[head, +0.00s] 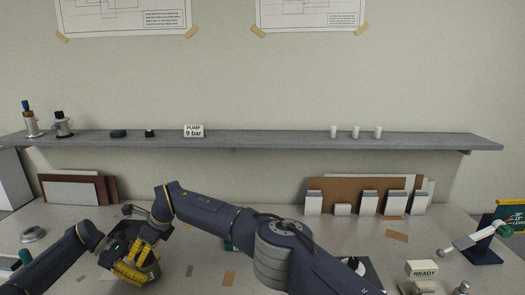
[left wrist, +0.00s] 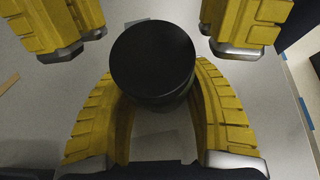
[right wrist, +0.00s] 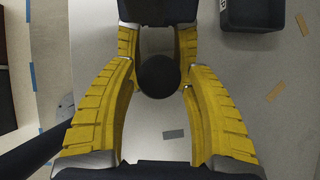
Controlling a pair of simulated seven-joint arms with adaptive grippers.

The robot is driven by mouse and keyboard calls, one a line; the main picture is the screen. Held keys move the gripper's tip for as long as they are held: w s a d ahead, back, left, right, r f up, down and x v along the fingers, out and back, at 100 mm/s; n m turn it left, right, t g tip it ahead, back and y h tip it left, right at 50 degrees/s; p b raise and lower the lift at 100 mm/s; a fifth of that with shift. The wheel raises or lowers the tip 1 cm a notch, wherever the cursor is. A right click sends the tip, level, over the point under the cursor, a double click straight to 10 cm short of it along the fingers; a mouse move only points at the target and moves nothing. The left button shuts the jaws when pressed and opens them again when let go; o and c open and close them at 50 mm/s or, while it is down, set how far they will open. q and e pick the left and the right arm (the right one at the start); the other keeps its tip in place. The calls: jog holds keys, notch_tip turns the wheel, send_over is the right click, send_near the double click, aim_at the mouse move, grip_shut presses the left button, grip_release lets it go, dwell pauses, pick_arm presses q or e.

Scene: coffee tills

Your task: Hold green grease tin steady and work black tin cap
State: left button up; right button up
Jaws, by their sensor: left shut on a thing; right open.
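A round black cap (left wrist: 152,58) shows from above in the left wrist view, with a dark side below its rim. It also shows in the right wrist view as a black disc (right wrist: 158,76) between the yellow fingers. My left gripper (head: 133,268) is shut, its fingers around the thing under the cap.
A grey shelf (head: 300,142) runs along the wall with small items on it. Boards and white boxes (head: 369,202) stand at the back right. My right arm crosses the middle.

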jog(key=shift+f, duration=0.1)
jog(key=shift+d+f, duration=0.15)
jog(key=shift+f, duration=0.75)
jog(key=c, duration=1)
jog(key=m+t, duration=0.1)
jog(key=m, duration=0.1)
jog(key=m+t+h, duration=0.1)
jog(key=m, duration=0.1)
jog(key=m+t, duration=0.1)
jog(key=shift+s+a+r+m+t, duration=0.1)
jog(key=shift+s+a+m+t, duration=0.1)
jog(key=shift+s+m+t, duration=0.15)
jog(key=shift+w+m+t+h, duration=0.1)
jog(key=shift+m+t+h, duration=0.55)
jog(key=shift+m, duration=0.5)
jog(key=o, duration=1)
